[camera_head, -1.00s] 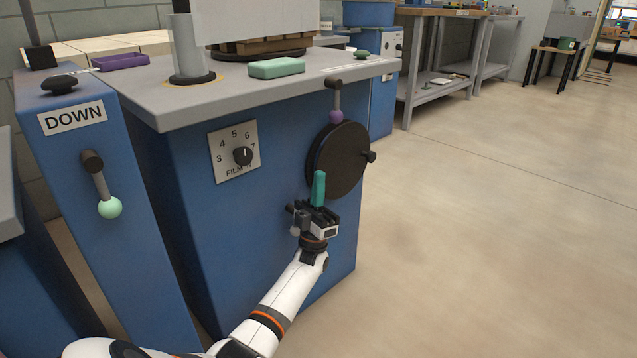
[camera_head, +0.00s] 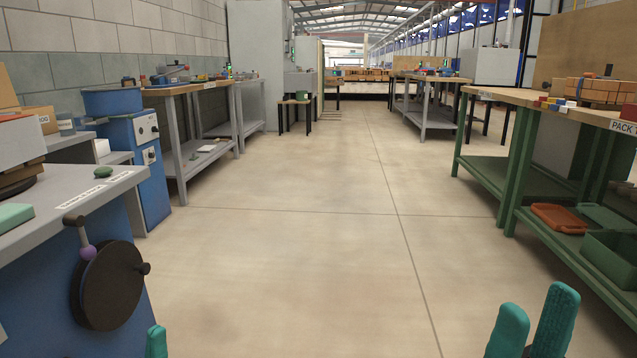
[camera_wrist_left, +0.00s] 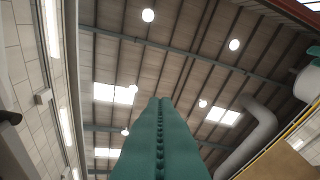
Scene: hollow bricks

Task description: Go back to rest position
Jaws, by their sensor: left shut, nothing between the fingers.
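My left gripper (camera_head: 156,341) shows only as a teal fingertip at the bottom edge of the head view, left of centre, just right of the blue machine. In the left wrist view its two teal fingers (camera_wrist_left: 159,140) are pressed together, empty, and point up toward the roof. My right gripper (camera_head: 532,318) is at the bottom right of the head view. Its two teal fingers stand upright and apart, with nothing seen between them. The lower parts of both grippers and the arms are outside the head view.
The blue machine with a black handwheel (camera_head: 108,285) stands close on the left. A green workbench (camera_head: 560,110) with trays on its lower shelf stands on the right. Grey benches (camera_head: 188,130) are further back. The concrete floor (camera_head: 300,250) between them is clear.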

